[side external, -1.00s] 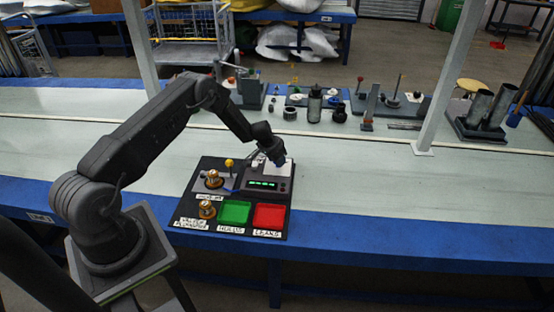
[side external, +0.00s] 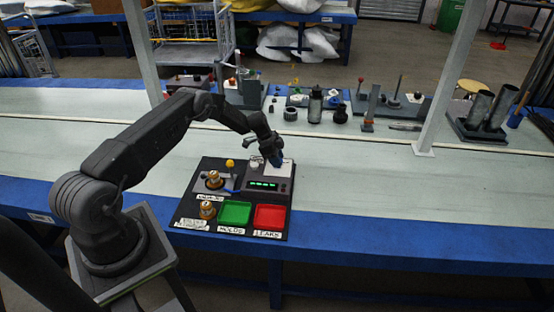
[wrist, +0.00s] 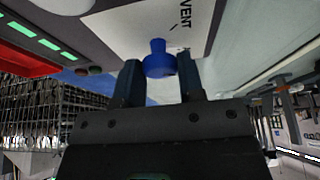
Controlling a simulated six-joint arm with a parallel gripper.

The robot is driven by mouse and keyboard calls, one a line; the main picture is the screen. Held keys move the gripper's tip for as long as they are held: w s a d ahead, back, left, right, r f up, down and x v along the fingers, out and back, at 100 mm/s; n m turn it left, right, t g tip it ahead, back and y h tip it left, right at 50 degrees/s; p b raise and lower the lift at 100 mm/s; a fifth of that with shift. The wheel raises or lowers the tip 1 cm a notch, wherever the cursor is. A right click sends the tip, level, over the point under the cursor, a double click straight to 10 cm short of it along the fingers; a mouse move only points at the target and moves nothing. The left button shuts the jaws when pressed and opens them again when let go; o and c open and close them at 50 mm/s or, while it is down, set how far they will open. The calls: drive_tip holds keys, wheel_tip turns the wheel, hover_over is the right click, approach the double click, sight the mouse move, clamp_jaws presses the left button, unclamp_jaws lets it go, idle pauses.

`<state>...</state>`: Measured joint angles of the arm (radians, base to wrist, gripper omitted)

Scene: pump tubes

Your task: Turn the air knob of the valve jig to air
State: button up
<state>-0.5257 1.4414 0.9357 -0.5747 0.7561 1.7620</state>
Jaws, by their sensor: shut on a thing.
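The valve jig is a grey box (side external: 267,186) with a green-lit display, at the upper right of a black board. A white plate (wrist: 139,25) on it bears the word VENT in the wrist view. The blue air knob (wrist: 158,60) stands at this plate, between the two fingers of my gripper (wrist: 159,80). My gripper is shut on it. In the side view my gripper (side external: 275,160) is over the plate, at the box's far side.
The board also carries a green tray (side external: 235,212), a red tray (side external: 269,216), brass valves (side external: 207,210) and a yellow-topped lever (side external: 229,163). Several fixtures (side external: 315,104) stand farther back. A white post (side external: 445,85) rises to the right. The bench right of the board is clear.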

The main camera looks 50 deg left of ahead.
drive_tip(key=shift+m+g+h, duration=0.3)
drive_tip(key=shift+m+g, duration=0.4)
drive_tip(key=shift+m, duration=1.3)
drive_tip(key=o, duration=0.9)
drive_tip(key=shift+w, duration=0.1)
drive_tip(key=v, duration=1.4)
drive_tip(key=shift+a+f, duration=0.1)
